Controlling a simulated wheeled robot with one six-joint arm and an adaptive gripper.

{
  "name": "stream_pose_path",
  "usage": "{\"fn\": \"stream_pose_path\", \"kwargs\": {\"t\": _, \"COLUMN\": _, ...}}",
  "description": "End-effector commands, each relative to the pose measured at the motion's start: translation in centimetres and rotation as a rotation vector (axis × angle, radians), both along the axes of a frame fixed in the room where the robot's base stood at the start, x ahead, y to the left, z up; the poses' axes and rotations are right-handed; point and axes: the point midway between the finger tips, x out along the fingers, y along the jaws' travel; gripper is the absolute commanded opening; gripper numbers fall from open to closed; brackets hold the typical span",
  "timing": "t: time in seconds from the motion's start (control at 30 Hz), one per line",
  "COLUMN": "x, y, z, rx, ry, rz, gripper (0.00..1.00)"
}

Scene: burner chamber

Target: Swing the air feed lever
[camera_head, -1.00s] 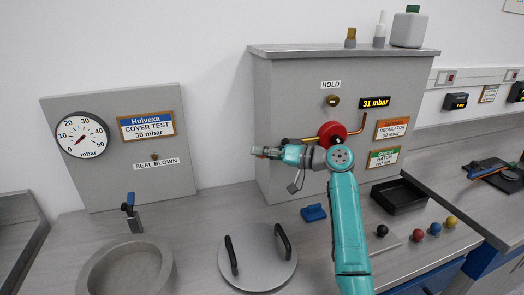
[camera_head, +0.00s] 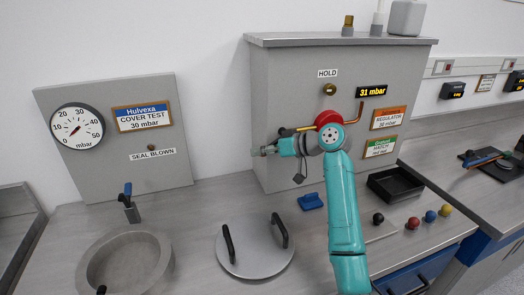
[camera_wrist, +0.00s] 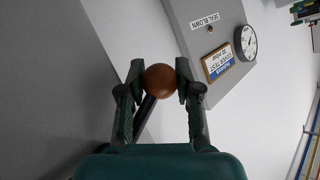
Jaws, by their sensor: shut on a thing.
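The lever's round orange-brown ball knob (camera_wrist: 161,80) sits between my fingertips in the wrist view, with a dark rod (camera_wrist: 146,108) running down-left from it. My gripper (camera_wrist: 161,82) is shut on this knob, one finger on each side. In the head view my gripper (camera_head: 262,151) points left in front of the grey cabinet (camera_head: 285,85), near its left edge. The knob is not clear there. A red round part (camera_head: 328,118) on the cabinet front is partly hidden by my wrist. The lever's pivot cannot be made out.
A cabinet display (camera_head: 371,92) reads 31 mbar. A gauge panel (camera_head: 100,165) stands at left. On the bench are a round basin (camera_head: 92,249), a two-handled lid (camera_head: 256,262), a blue block (camera_head: 310,201), a black tray (camera_head: 408,193) and several coloured balls.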

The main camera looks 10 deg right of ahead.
Motion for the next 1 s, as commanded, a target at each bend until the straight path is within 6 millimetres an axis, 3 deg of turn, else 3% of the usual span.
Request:
{"fn": "stream_pose_path", "kwargs": {"t": 0.2, "x": 0.06, "y": 0.03, "z": 0.40, "rx": 0.001, "ry": -0.008, "rz": 0.000, "gripper": 0.00}}
{"fn": "stream_pose_path", "kwargs": {"t": 0.23, "x": 0.06, "y": 0.03, "z": 0.41, "rx": 0.002, "ry": -0.008, "rz": -0.001, "gripper": 0.41}}
{"fn": "stream_pose_path", "kwargs": {"t": 0.3, "x": 0.07, "y": 0.03, "z": 0.38, "rx": 0.001, "ry": -0.008, "rz": 0.000, "gripper": 0.58}}
{"fn": "stream_pose_path", "kwargs": {"t": 1.0, "x": -0.35, "y": -0.61, "z": 0.35, "rx": 0.000, "ry": -0.001, "rz": -0.002, "gripper": 0.59}}
